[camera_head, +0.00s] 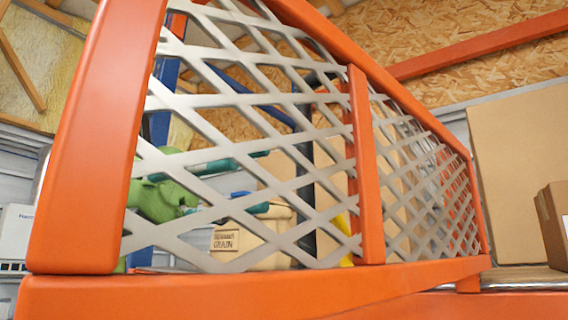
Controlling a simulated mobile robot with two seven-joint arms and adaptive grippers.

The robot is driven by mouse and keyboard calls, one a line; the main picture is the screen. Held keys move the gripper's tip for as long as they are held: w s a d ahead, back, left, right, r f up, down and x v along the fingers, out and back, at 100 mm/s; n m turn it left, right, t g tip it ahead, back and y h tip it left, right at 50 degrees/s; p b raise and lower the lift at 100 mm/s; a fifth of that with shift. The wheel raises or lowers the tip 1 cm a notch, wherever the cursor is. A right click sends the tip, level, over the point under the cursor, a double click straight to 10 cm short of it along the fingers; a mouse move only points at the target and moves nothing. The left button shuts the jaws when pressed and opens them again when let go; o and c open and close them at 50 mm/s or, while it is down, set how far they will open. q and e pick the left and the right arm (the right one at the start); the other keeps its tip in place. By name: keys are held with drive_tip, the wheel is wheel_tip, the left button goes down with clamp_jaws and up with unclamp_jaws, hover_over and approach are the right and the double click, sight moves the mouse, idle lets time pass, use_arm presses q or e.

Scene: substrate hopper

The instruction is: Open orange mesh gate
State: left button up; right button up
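The orange mesh gate (371,170) fills most of the head view, very close to the camera. It has an orange frame with a thick left post, a middle upright, a sloping top rail and a bottom rail, with grey diamond mesh between them. It runs from the near left back to the right. No latch or handle can be made out, and I cannot tell whether it is fully closed. Neither of my grippers is in view.
At right, a large cardboard panel or box (520,165) and a smaller box (553,222) stand beyond the gate. An orange beam (480,45) crosses the chipboard wall.

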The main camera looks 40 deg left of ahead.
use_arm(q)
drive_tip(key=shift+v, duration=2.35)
